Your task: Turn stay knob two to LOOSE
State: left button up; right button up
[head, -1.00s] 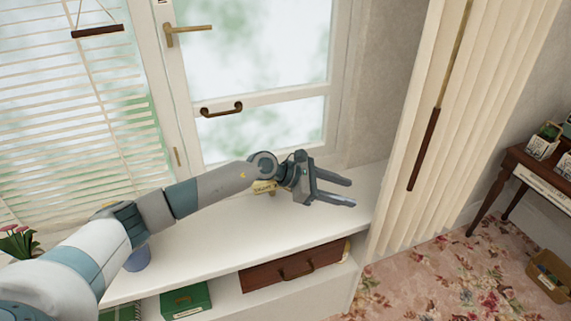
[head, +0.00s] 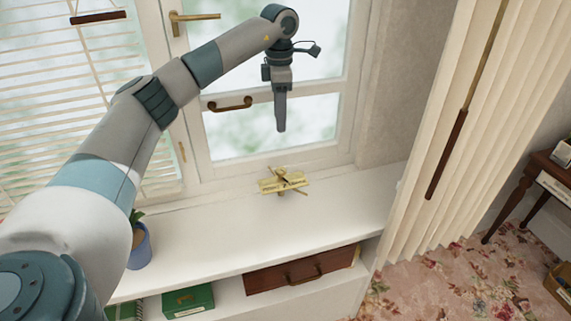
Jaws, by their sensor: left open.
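A brass fitting with a cross-shaped knob and a small lettered plate (head: 283,183) sits on the white sill below the window. The lettering is too small to read, so I cannot tell the knob's setting or number. My left gripper (head: 280,129) hangs in front of the window pane, fingers pointing down, above the brass fitting and apart from it. It is open and empty; its fingers line up in this view, so the gap between them is hidden. My right gripper is out of view.
The window has a brass lever handle (head: 195,16) and a brown pull handle (head: 230,104). A blue flowerpot (head: 139,249) stands on the sill at left. Pale vertical blinds (head: 450,130) hang at right. A brown case (head: 300,271) lies on the shelf below. The sill right of the fitting is clear.

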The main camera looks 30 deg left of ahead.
pick_arm(q)
jog(key=shift+f, duration=0.15)
jog(key=p, duration=0.2)
send_near(281, 170)
notch_tip(281, 170, down, 7)
jog(key=p, duration=0.3)
jog(key=shift+a+f, duration=0.1)
jog(key=shift+f, duration=0.4)
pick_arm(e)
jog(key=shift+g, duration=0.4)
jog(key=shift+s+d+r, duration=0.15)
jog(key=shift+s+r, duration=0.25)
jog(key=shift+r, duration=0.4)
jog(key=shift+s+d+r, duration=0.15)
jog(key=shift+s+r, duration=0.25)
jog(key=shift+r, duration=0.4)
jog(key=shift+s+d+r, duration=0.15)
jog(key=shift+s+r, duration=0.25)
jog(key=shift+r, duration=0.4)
pick_arm(q)
jog(key=c, duration=1.1)
